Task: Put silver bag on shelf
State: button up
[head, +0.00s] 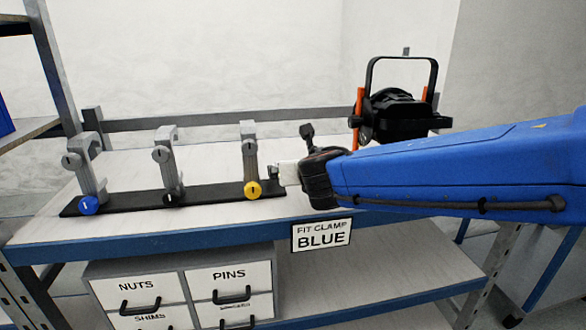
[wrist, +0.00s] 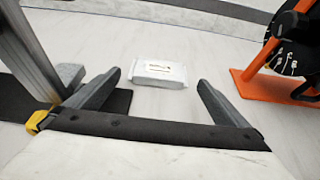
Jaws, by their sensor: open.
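A small pale silver bag (wrist: 158,72) with a printed label lies flat on the bench top in the wrist view. My gripper (wrist: 159,82) is open, its two grey fingers apart with the bag beyond and between their tips, not gripped. In the head view my gripper (head: 276,173) is over the bench, right of the clamp with the yellow knob; I cannot make out the bag there. A shelf (head: 28,136) stands at the left edge, and a lower shelf (head: 385,265) runs under the bench top.
Several grey clamps stand on a black strip (head: 125,202), with blue, black and yellow knobs. The yellow-knob clamp (head: 250,155) is close to my gripper. A black lamp (head: 400,115) with orange parts stands at right. Drawers (head: 185,290) sit below. A sign (head: 322,235) reads "FIT CLAMP BLUE".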

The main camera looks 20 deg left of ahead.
jog(key=shift+x, duration=2.6)
jog(key=shift+r, duration=0.15)
jog(key=c, duration=1.3)
jog(key=shift+o, duration=0.2)
